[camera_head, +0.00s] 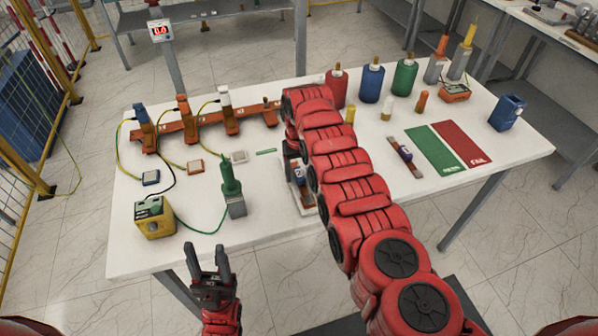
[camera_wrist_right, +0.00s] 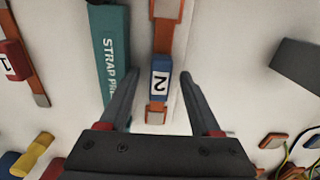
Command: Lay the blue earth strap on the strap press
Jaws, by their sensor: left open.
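The blue earth strap (camera_wrist_right: 160,78), a copper-coloured strip with a blue sleeve marked 2, lies beside the teal block lettered STRAP PRESS (camera_wrist_right: 112,50). In the head view the strap (camera_head: 299,174) shows just left of my right arm, partly covered. My right gripper (camera_wrist_right: 159,75) is open, with one finger on each side of the blue sleeve and gaps visible. The arm hides most of this spot in the head view. I cannot tell whether the strap rests on a part of the press. My left gripper (camera_head: 206,247) is open and empty in front of the table.
A strap with a red sleeve marked 1 (camera_wrist_right: 12,62) lies to the left in the wrist view. On the white table (camera_head: 480,200) are a green mat (camera_head: 434,149), a red FAIL mat (camera_head: 461,143), several coloured cylinders, an orange rail (camera_head: 205,122) and a yellow meter (camera_head: 154,217).

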